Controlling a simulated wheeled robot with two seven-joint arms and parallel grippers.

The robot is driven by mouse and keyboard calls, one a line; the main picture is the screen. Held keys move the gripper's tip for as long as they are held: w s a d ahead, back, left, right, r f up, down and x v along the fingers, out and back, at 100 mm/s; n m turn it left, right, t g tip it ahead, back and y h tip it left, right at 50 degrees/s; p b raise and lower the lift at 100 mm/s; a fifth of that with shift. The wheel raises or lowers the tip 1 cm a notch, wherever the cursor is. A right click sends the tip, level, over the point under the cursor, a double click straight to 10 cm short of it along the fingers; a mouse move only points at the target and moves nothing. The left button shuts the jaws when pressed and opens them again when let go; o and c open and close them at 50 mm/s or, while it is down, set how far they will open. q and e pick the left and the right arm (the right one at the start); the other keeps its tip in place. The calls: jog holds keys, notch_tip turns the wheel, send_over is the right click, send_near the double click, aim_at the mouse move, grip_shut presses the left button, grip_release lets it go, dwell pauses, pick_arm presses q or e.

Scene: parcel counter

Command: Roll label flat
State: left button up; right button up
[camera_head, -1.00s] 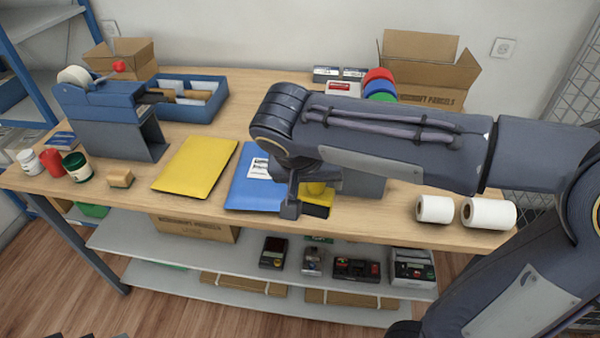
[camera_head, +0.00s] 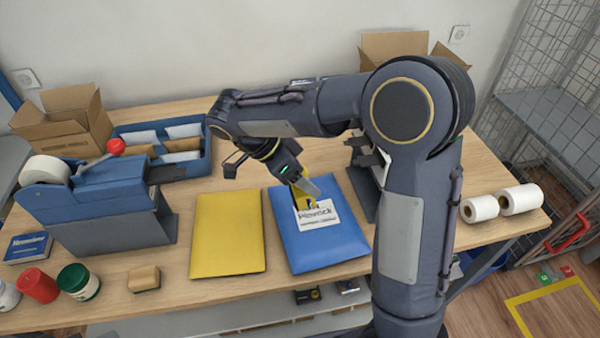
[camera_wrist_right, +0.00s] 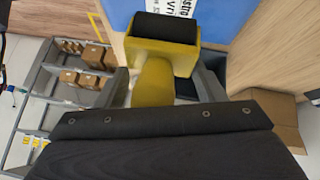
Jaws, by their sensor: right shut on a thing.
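A blue mailer (camera_head: 335,245) lies on the bench with a white printed label (camera_head: 318,217) on its upper middle. My right gripper (camera_head: 303,186) is shut on a yellow hand roller (camera_head: 301,198) above the mailer. The roller's lower end overlaps the label's upper left part in the head view; I cannot tell whether it touches. In the right wrist view the yellow roller (camera_wrist_right: 155,82) sits between the fingers, its black cylinder (camera_wrist_right: 166,27) in front of part of the label (camera_wrist_right: 183,7). Whether the label lies fully flat is not clear. My left gripper is out of view.
A yellow mailer (camera_head: 228,235) lies left of the blue one. A blue label dispenser (camera_head: 95,187) stands at the left, with jars and a sponge (camera_head: 144,278) in front. White rolls (camera_head: 519,199) lie at the right. A blue tray (camera_head: 205,158) is behind.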

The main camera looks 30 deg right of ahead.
jog(key=shift+s+d+f+b, duration=0.1)
jog(key=shift+f+b, duration=0.3)
jog(key=shift+f, duration=0.2)
jog(key=shift+f+b, duration=1.55)
jog(key=shift+f, duration=0.8)
jog(key=shift+w+d, duration=0.15)
jog(key=shift+w, duration=0.65)
jog(key=shift+f+b, duration=0.5)
jog(key=shift+f, duration=0.1)
jog(key=shift+s+d, duration=0.15)
jog(key=shift+d, duration=0.45)
jog(key=shift+s+d, duration=0.15)
jog(key=shift+d, duration=0.45)
jog(key=shift+d, duration=0.1)
